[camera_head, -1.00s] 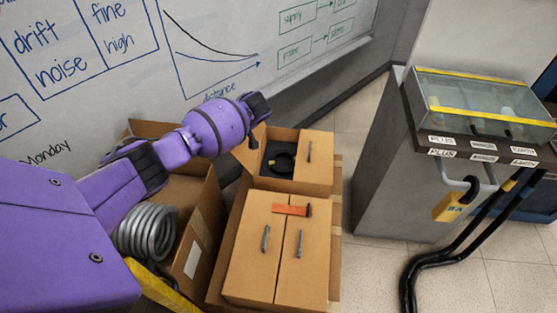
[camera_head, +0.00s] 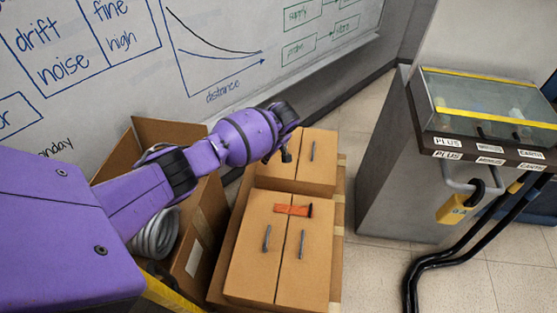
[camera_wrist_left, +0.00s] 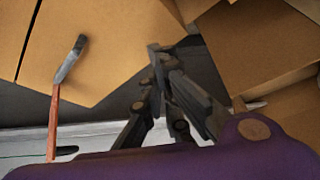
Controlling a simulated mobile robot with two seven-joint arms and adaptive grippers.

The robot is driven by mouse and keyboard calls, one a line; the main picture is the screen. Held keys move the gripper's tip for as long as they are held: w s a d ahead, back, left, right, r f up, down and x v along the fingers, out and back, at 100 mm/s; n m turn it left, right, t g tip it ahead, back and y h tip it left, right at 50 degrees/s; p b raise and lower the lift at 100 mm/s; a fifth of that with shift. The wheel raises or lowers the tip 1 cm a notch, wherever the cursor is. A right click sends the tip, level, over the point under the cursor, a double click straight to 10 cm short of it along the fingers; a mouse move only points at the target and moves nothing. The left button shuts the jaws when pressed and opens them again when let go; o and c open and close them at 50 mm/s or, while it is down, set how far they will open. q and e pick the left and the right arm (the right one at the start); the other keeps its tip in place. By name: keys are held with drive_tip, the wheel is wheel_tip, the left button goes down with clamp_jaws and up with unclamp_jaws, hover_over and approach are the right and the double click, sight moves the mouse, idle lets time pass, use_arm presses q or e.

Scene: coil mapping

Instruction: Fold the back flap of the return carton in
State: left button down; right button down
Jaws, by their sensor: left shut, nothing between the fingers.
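The back carton (camera_head: 329,175) on the right shows tan panels across its top. The right panel, with a grey handle (camera_head: 312,150), lies flat. The left flap (camera_head: 277,170) lies across the opening, partly hidden by my left gripper (camera_head: 287,156). The dark coil inside is not visible now. My left gripper is shut and empty, at this flap by the wall side; whether it touches is unclear. In the left wrist view its dark fingers (camera_wrist_left: 160,50) are close together among tan panels (camera_wrist_left: 110,45). No label names the return carton. My right gripper is not in view.
An open carton (camera_head: 210,225) with a grey coil (camera_head: 157,235) stands left. The whiteboard (camera_head: 250,30) is behind. A grey cabinet (camera_head: 395,170) and black cables (camera_head: 418,270) are right.

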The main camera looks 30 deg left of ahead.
use_arm(q)
drive_tip(key=shift+w+d+r, duration=0.1)
drive_tip(key=shift+w+d, duration=0.15)
drive_tip(key=shift+d, duration=0.35)
drive_tip(key=shift+w+d+r, duration=0.15)
drive_tip(key=shift+w+d, duration=0.05)
drive_tip(key=shift+d, duration=0.45)
drive_tip(key=shift+w+d+r, duration=0.1)
drive_tip(key=shift+w+d, duration=0.15)
drive_tip(key=shift+d, duration=0.35)
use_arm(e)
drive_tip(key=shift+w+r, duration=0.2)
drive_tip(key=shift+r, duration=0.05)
use_arm(q)
drive_tip(key=shift+f, duration=0.1)
